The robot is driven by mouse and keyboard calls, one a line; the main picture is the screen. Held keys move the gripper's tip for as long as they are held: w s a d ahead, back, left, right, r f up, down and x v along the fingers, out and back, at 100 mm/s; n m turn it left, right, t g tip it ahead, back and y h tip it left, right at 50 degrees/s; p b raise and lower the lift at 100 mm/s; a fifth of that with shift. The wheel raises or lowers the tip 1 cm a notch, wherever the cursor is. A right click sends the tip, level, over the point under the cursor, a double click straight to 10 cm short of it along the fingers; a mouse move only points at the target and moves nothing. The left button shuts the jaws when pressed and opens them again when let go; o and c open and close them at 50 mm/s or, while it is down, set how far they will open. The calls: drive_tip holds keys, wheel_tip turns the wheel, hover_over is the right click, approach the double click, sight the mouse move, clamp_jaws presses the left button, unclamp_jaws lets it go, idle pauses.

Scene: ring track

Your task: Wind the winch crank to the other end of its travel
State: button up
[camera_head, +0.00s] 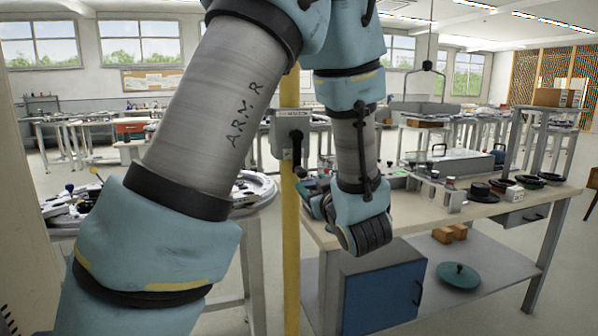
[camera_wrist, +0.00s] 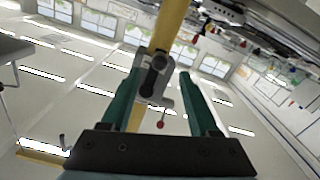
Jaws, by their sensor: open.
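The winch (camera_head: 290,128) is a grey box on a yellow upright post in the head view. Its dark crank (camera_head: 297,150) hangs downward on the front face. In the wrist view the winch (camera_wrist: 143,86) shows beyond my gripper (camera_wrist: 160,76), between the two teal fingers, with the dark crank (camera_wrist: 157,66) on it. My gripper is open and nothing is held between its fingers. The crank looks apart from the fingers. A small red ball on a thin stem (camera_wrist: 160,124) shows below the winch; I cannot tell what it belongs to. In the head view my fingers are not clearly seen.
A workbench (camera_head: 500,208) with small parts stands right of the post, with a blue cabinet (camera_head: 380,290) below. A round table (camera_head: 262,192) with parts stands left of the post. A tray (camera_head: 423,107) hangs from above at the back. Open floor shows at right.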

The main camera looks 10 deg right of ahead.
sight(299, 170)
drive_tip(key=shift+w+a+r, duration=0.1)
drive_tip(key=shift+w+r, duration=0.1)
drive_tip(key=shift+w, duration=0.15)
drive_tip(key=w+p, duration=0.1)
drive_tip(key=w, duration=0.2)
drive_tip(key=w+p, duration=0.1)
drive_tip(key=w, duration=0.2)
drive_tip(key=w+a+p, duration=0.1)
drive_tip(key=w, duration=0.2)
drive_tip(key=shift+w+a, duration=0.1)
drive_tip(key=shift+w, duration=0.3)
drive_tip(key=shift+c, duration=0.2)
clamp_jaws()
drive_tip(key=shift+f, duration=0.1)
idle(0.4)
